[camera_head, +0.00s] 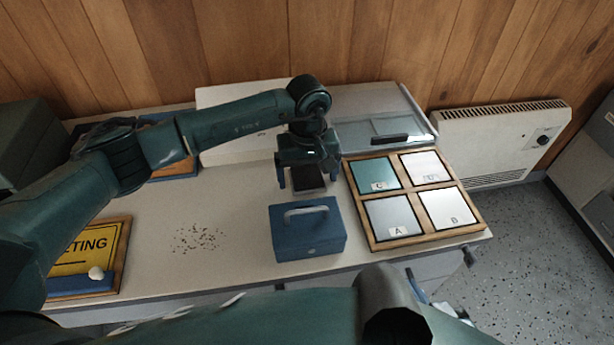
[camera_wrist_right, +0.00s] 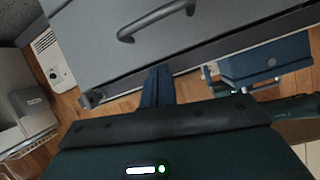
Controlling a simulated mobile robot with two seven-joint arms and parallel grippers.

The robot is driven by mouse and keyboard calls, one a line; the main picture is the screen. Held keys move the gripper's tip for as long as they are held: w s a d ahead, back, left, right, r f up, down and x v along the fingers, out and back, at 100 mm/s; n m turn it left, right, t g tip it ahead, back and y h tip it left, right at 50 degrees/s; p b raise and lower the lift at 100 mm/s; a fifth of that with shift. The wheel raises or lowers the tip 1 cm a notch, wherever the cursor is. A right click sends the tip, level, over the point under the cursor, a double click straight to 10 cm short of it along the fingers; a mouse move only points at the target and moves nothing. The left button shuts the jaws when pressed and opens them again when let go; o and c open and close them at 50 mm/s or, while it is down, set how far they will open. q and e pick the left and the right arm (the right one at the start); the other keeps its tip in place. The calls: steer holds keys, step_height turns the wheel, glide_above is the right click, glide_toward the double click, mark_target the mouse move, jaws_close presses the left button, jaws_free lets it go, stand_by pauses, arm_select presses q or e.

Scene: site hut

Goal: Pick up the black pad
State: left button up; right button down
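The black pad (camera_head: 308,179) is a dark flat piece at the back middle of the table (camera_head: 240,215), behind the blue cash box. My left gripper (camera_head: 308,181) points down over it. Its two fingers stand apart, one on each side of the pad, with a gap visible at the left finger. Whether the fingertips reach the table is unclear. The gripper body hides the pad's far edge. My right gripper is low in front of the table, near a grey drawer front (camera_wrist_right: 190,40) in the right wrist view. Its fingers (camera_wrist_right: 157,84) appear together, with nothing between them.
A blue cash box (camera_head: 307,230) with a grey handle stands just in front of the pad. A wooden frame (camera_head: 412,237) with several lettered panels lies to the right. A clear-lidded tray (camera_head: 375,125) is behind. A yellow sign (camera_head: 90,248) lies left. Dark specks (camera_head: 198,239) lie mid-table.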

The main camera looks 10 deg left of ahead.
mark_target(306, 178)
arm_select(q)
steer(key=c, duration=1)
steer(key=shift+r, duration=0.1)
step_height(306, 178, up, 10)
steer(key=o, duration=0.5)
steer(key=c, duration=0.3)
steer(key=shift+a, duration=0.15)
steer(key=shift+c, duration=0.2)
